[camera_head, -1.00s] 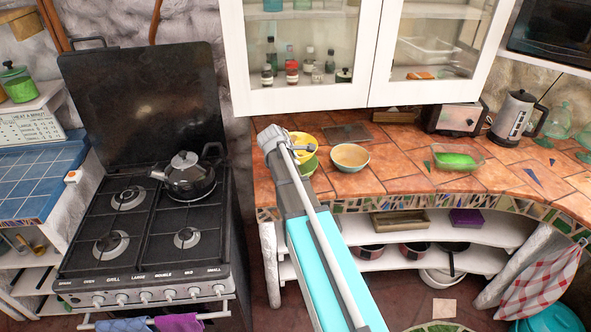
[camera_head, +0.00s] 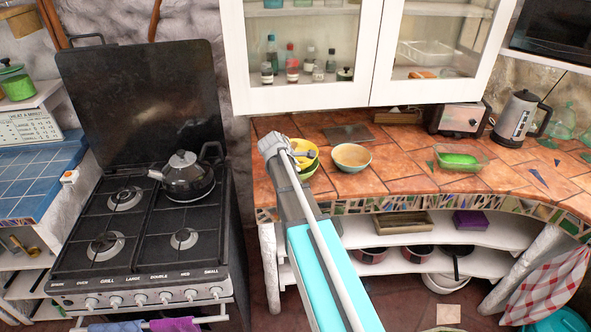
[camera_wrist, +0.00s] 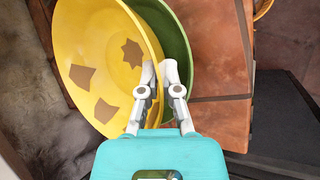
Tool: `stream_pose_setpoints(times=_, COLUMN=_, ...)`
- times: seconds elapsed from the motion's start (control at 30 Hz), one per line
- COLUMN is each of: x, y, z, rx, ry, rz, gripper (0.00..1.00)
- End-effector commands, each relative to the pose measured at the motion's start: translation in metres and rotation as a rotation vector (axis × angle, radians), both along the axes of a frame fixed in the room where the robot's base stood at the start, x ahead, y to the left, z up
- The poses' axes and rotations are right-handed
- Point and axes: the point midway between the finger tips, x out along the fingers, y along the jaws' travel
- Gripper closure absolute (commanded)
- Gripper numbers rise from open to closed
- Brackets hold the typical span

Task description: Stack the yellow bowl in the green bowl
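The yellow bowl (camera_wrist: 100,45) with brown patches fills the left of the wrist view. It also shows at the counter's left end in the head view (camera_head: 311,149), partly hidden by my arm. My gripper (camera_wrist: 160,72) has its fingers close together on either side of the yellow bowl's right rim, shut on it. The green bowl (camera_wrist: 178,58) shows as a crescent beneath and to the right of the yellow bowl. In the head view the green bowl (camera_head: 309,173) peeks out just below it. I cannot tell whether the yellow bowl rests inside it.
A cream and blue bowl (camera_head: 351,157) stands just right of the two bowls. A green-filled glass dish (camera_head: 460,159), a toaster (camera_head: 460,118) and a kettle (camera_head: 516,118) are farther right. A stove (camera_head: 140,235) stands left. White cabinets (camera_head: 310,98) hang above the counter.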

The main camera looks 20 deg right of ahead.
Motion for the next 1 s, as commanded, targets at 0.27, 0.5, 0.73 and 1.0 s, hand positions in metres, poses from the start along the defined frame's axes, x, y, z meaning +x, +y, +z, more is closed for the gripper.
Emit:
stream_pose_setpoints(times=0.27, x=0.0, y=-0.001, z=-0.001, rx=0.0, ry=-0.001, rz=0.0, gripper=1.0)
stream_pose_setpoints(times=0.5, x=0.0, y=-0.001, z=-0.007, rx=-0.001, ry=-0.001, rz=-0.001, gripper=1.0)
stream_pose_setpoints(times=0.73, x=0.0, y=-0.001, z=-0.012, rx=-0.001, ry=0.0, rz=-0.001, gripper=1.0)
stream_pose_setpoints(times=1.0, x=0.0, y=-0.001, z=-0.011, rx=-0.001, ry=0.0, rz=-0.001, gripper=0.78)
